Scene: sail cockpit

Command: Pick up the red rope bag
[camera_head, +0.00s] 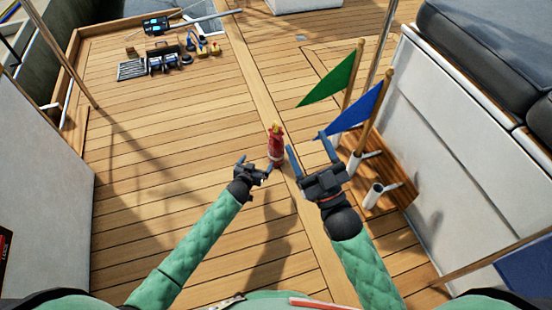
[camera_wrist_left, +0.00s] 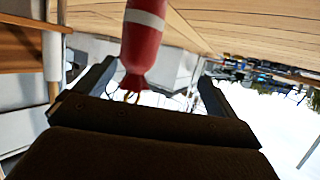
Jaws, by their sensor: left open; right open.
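The red rope bag (camera_head: 276,143) appears to stand upright on the wooden deck, with a white band near its lower end and yellow at its top. My left gripper (camera_head: 255,163) is open and empty just to the left of and nearer than the bag. In the left wrist view the red bag (camera_wrist_left: 143,45) shows upside down, beyond and between the open fingers (camera_wrist_left: 157,72), with a gap on each side. I cannot tell whether they touch it. My right gripper (camera_head: 308,145) is open to the right of the bag, fingers pointing away from me.
A green flag (camera_head: 331,80) and a blue flag (camera_head: 355,109) stand close to the right gripper, by white tube holders (camera_head: 373,194). A white cushioned bench (camera_head: 450,135) bounds the right. Tools and a tray (camera_head: 131,69) lie far left. The deck's left middle is clear.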

